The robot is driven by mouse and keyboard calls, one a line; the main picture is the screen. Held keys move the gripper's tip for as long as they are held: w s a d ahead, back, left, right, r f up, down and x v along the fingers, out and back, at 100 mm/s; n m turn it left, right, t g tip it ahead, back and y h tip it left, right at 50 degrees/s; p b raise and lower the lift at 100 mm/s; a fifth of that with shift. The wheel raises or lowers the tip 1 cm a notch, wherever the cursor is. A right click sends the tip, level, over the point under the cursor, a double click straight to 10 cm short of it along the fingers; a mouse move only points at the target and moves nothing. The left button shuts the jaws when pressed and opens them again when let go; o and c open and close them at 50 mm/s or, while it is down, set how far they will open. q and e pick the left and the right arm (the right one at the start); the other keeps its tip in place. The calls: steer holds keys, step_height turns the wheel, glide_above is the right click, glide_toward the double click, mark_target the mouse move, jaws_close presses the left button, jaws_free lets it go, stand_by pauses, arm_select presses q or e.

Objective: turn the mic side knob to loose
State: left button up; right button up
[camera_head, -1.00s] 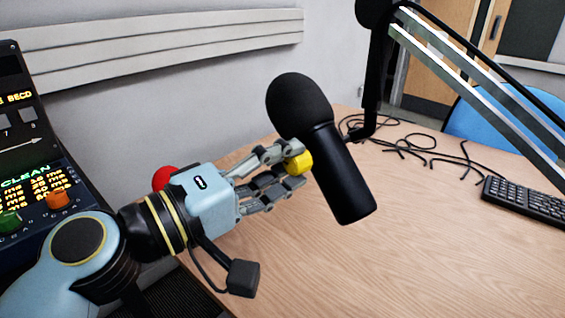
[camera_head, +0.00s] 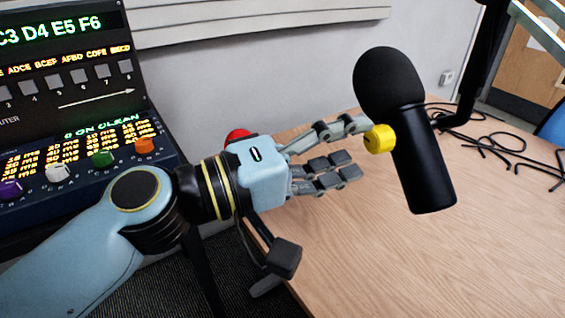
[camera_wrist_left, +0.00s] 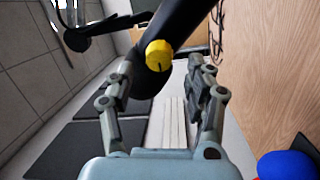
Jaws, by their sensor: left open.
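The black microphone (camera_head: 425,155) hangs tilted above the wooden desk in the head view. Its yellow side knob (camera_head: 379,139) faces my left gripper. My left gripper (camera_head: 362,150) is open and empty, with its fingertips just left of the knob and a small gap between. In the left wrist view the yellow knob (camera_wrist_left: 159,55) sits ahead, between and beyond the two fingers (camera_wrist_left: 158,75), with a dark mark line on its face. The microphone body (camera_wrist_left: 190,22) runs behind it. My right gripper is not in view.
A control panel with coloured knobs (camera_head: 103,159) stands at the left. A red round thing (camera_head: 238,135) shows behind my left wrist. Black cables (camera_head: 500,148) lie on the desk (camera_head: 350,245) at the right. The desk below the microphone is clear.

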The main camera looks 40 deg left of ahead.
arm_select(q)
steer(key=v, duration=0.9)
steer(key=shift+a, duration=0.15)
steer(key=s+a+f+m+g+y, duration=0.1)
steer(key=a+f+g+y, duration=0.25)
steer(key=f, duration=1.25)
steer(key=s+a+f+m+g+y, duration=0.15)
steer(key=a+f, duration=0.35)
steer(key=f, duration=1)
steer(key=s+a+f+m+g+y, duration=0.25)
steer(key=s+f, duration=0.35)
steer(key=f, duration=0.3)
steer(key=s+a+f+m+g+y, duration=0.1)
steer(key=s+f+g, duration=0.2)
steer(key=s+f, duration=0.35)
steer(key=s+f+m+g+y, duration=0.1)
steer(key=s+f+m+g, duration=0.2)
steer(key=s+f, duration=0.7)
steer(key=s+g, duration=0.2)
steer(key=s, duration=0.1)
steer(key=shift+s+d+f+m, duration=0.3)
steer(key=shift+s+m, duration=0.05)
steer(key=shift+m, duration=0.05)
